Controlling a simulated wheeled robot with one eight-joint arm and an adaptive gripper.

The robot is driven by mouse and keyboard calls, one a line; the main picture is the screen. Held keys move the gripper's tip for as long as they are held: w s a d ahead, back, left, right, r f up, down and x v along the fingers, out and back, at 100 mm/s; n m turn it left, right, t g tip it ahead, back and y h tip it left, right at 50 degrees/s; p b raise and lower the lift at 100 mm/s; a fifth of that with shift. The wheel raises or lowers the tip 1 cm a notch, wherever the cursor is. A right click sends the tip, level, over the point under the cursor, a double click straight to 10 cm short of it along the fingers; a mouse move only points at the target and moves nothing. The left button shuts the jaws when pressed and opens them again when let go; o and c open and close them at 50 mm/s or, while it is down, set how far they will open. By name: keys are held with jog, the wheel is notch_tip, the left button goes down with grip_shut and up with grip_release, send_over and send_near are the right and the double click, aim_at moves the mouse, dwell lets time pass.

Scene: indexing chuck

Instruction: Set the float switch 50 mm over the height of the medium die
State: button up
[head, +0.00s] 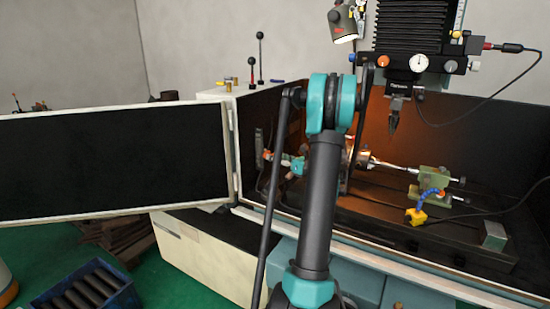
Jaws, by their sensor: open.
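A small grey upright fitting (258,139) is on the tank's left inner wall; I cannot tell whether it is the float switch. No die can be named with certainty. A pale green block (494,236) sits at the right front of the tank floor, but its identity is unclear. My arm, with a dark link and teal joints, rises in front of the tank and covers part of its left and middle.
The machine head (420,55) hangs over the tank, with a dark pointed tool (393,117) below it. A silver chuck (360,157) and a green tailstock (432,180) stand inside. The black-panelled door (110,155) is swung open leftward. A blue crate (85,295) of dark bars is low left.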

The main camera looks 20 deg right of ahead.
jog(key=v, duration=1.1)
jog(key=shift+w, duration=0.1)
jog(key=s+a+f+n+g+h, duration=0.1)
jog(key=s+a+f+n+g, duration=0.15)
jog(key=a+n, duration=0.4)
jog(key=s+a+f+n+g, duration=0.2)
jog(key=s+a+n+g, duration=0.1)
jog(key=a, duration=0.6)
jog(key=s+a+f+n+g+h, duration=0.1)
jog(key=s+a+f+n+g, duration=0.15)
jog(key=a+n, duration=0.4)
jog(key=s+a+f+n+g+h, duration=0.1)
jog(key=s+a+f+n+h, duration=0.1)
jog(key=s+n, duration=0.6)
jog(key=s+a+f+n+g+h, duration=0.2)
jog(key=s+f+n+h, duration=0.3)
jog(key=s, duration=0.6)
jog(key=n, duration=0.2)
jog(key=shift+s+a+n, duration=0.3)
jog(key=shift+n, duration=0.1)
